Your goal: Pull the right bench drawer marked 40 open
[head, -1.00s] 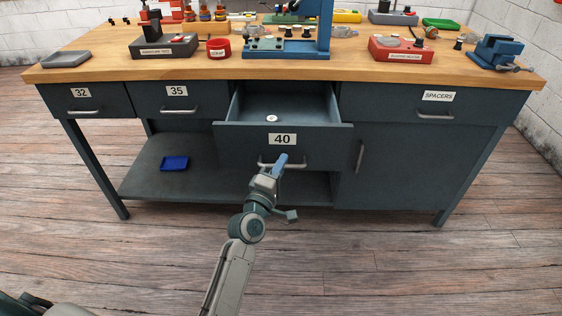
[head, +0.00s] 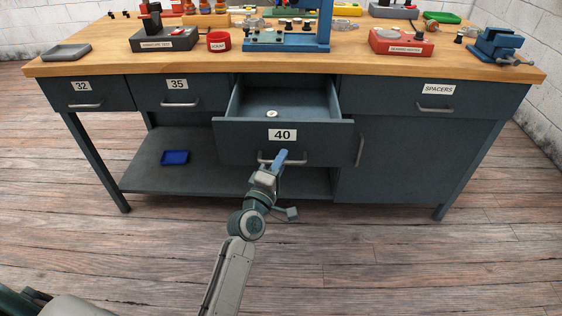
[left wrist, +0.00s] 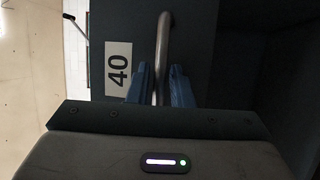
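The drawer marked 40 (head: 240,147) stands pulled well out from the bench, its inside showing. A small pale round part (head: 271,114) lies in it. Its bar handle (head: 264,161) is on the front, below the label. My left gripper (head: 281,159) is at this handle. In the left wrist view, the blue fingers of my left gripper (left wrist: 158,86) lie on either side of the handle bar (left wrist: 162,45), closed about it. The label 40 (left wrist: 118,68) is left of them. My right gripper is not in view.
Shut drawers 32 (head: 110,92), 35 (head: 205,92) and SPACERS (head: 385,95) flank it. A cupboard door (head: 420,155) is shut at right. A blue tray (head: 175,157) lies on the lower shelf. Fixtures stand on the wooden bench top (head: 130,68). The floor in front looks clear.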

